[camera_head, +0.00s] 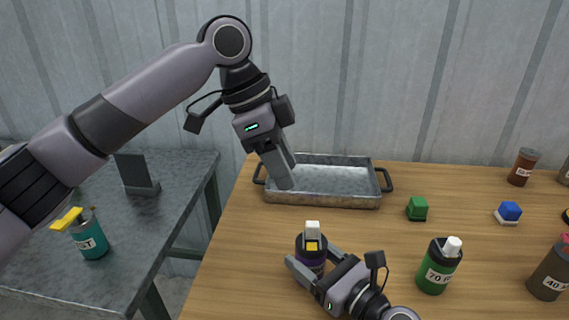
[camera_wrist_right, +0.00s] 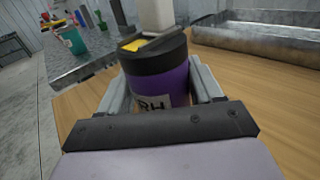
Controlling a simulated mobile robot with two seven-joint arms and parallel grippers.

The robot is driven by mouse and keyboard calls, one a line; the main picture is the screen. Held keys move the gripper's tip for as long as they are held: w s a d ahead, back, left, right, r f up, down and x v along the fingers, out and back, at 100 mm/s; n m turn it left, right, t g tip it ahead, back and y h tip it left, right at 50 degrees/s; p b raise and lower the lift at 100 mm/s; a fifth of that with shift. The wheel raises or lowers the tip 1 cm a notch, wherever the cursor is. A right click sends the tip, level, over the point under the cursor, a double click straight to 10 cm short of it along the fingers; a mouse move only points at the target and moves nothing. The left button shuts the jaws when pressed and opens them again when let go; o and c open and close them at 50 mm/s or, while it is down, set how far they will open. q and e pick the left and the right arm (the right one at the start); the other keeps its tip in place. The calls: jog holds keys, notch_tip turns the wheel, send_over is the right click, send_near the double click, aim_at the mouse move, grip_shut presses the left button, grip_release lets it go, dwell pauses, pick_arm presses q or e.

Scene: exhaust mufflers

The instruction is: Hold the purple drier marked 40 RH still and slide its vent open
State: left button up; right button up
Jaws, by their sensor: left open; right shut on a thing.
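The purple drier (camera_head: 311,257) stands upright on the wooden table, with a black lid, a yellow piece and a pale raised block on top. My right gripper (camera_head: 311,265) is shut around its body from the front right. In the right wrist view the drier (camera_wrist_right: 168,85) sits between the two grey fingers, and its label reads "RH"; the number is hidden. My left gripper (camera_head: 284,172) is open and empty, pointing down above the left part of the metal tray, behind and above the drier.
The metal tray (camera_head: 322,200) lies behind the drier. A green bottle (camera_head: 437,268), a green block (camera_head: 417,208), a blue block (camera_head: 509,212) and brown bottles (camera_head: 521,167) stand to the right. A teal can (camera_head: 90,240) is on the grey side table (camera_head: 180,190). Wood around the drier's left is clear.

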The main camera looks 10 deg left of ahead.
jog(key=o, duration=1.2)
jog(key=v, duration=1.2)
jog(key=shift+s+d, duration=0.1)
